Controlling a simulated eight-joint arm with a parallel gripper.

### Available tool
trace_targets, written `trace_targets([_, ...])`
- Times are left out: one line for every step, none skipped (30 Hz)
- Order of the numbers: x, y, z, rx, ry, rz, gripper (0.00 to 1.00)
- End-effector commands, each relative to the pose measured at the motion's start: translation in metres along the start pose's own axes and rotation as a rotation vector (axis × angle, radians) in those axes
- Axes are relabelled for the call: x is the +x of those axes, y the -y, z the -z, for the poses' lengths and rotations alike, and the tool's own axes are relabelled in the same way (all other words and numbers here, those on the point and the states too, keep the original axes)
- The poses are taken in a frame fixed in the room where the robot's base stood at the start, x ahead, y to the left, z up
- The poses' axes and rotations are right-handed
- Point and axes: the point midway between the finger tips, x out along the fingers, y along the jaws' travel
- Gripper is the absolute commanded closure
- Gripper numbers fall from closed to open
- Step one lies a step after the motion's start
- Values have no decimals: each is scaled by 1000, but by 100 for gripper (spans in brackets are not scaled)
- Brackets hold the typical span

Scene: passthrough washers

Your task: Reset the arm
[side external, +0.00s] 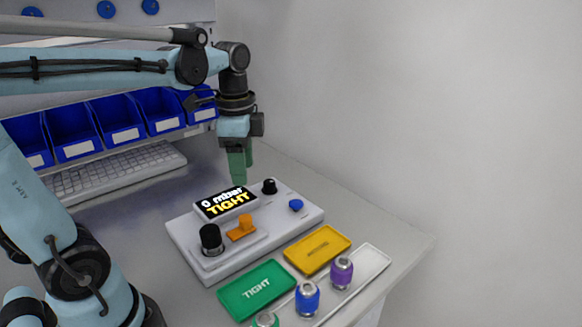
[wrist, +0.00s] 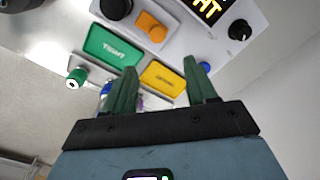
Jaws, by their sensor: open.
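My gripper (side external: 238,166) points down above the back of the white test device (side external: 284,232), near its display (side external: 226,203). In the wrist view my gripper (wrist: 164,92) has its two green fingers spread apart with nothing held between them. The display reads "0 mbar TIGHT". The device carries a black knob, an orange lever (side external: 241,228), a small black dial and a blue button (side external: 296,205). In front are a green tray (side external: 256,289) marked TIGHT and a yellow tray (side external: 318,250).
A clear tray (side external: 372,262) holds a purple fitting (side external: 341,272), a blue fitting (side external: 307,298) and a green fitting (side external: 265,319). Blue bins (side external: 118,120) and a keyboard (side external: 119,170) stand behind at left. The table's right side is clear up to its edge.

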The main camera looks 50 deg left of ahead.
Motion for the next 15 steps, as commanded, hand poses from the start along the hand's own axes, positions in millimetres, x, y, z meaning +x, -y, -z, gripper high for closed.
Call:
trace_targets([2,-4,1,-27,-15,20,43])
trace_targets([4,-7,2,-53,-28,36,43])
trace_targets([6,-11,4,-96,-51,62,43])
trace_targets([9,-14,6,-133,-73,83,43])
trace_targets([11,-18,8,-176,-99,105,43])
trace_targets([15,-23,11,-234,-139,135,43])
trace_targets([18,-27,13,-280,-171,155,43])
trace_targets([21,-31,15,-325,-205,173,43])
trace_targets([24,-36,17,-385,-253,193,43])
trace_targets([27,-39,19,-428,-289,205,43])
trace_targets([30,-42,21,-469,-324,214,43])
trace_targets([33,-46,23,-521,-368,223,43])
trace_targets([35,-49,25,-556,-401,227,43])
trace_targets([37,-51,26,-589,-431,230,43])
trace_targets([39,-54,28,-627,-467,231,43])
